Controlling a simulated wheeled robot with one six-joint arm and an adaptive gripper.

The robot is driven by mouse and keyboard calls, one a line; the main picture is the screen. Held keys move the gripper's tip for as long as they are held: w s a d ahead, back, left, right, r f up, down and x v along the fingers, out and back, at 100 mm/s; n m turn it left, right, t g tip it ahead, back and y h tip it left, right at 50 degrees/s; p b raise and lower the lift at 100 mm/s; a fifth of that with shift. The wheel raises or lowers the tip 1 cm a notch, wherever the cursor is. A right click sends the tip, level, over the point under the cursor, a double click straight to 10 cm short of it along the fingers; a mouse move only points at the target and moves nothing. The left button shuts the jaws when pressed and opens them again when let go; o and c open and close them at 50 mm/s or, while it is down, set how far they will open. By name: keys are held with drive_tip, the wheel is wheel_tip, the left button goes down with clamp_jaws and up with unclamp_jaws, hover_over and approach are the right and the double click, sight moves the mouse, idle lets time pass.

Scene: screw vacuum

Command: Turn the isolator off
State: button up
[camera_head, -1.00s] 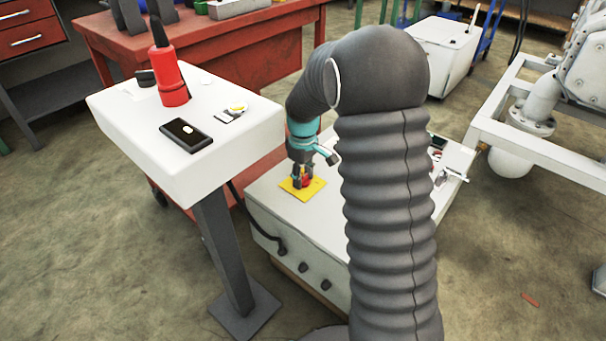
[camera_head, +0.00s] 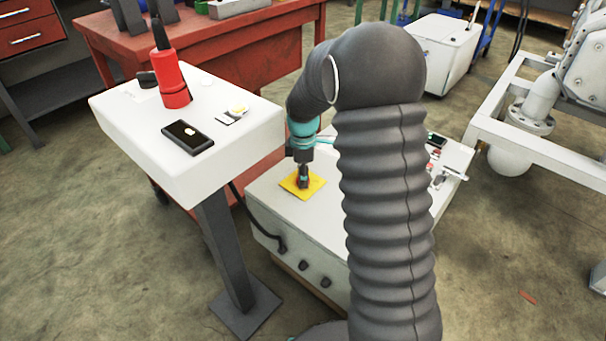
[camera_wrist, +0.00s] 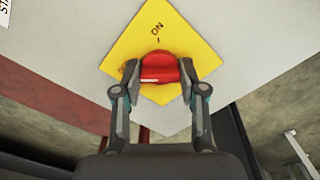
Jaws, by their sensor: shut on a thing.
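The isolator has a red knob (camera_wrist: 160,68) on a yellow square plate (camera_wrist: 200,42) marked "ON". In the wrist view my gripper (camera_wrist: 158,78) is shut on the red knob, one finger on each side. In the head view the yellow plate (camera_head: 317,187) lies on the top of a white cabinet (camera_head: 268,203). My gripper (camera_head: 303,180) points down onto it there and hides the knob.
A white stand (camera_head: 185,165) to the left carries a red and black device (camera_head: 173,80) and a black handset (camera_head: 187,136). A red workbench (camera_head: 225,50) is behind. My arm hides part of the cabinet top. A white pipe frame stands on the right.

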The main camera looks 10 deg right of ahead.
idle(0.3)
drive_tip(key=o, duration=1.1)
drive_tip(key=shift+o, duration=0.2)
drive_tip(key=shift+r, duration=0.1)
wheel_tip(320, 180, up, 12)
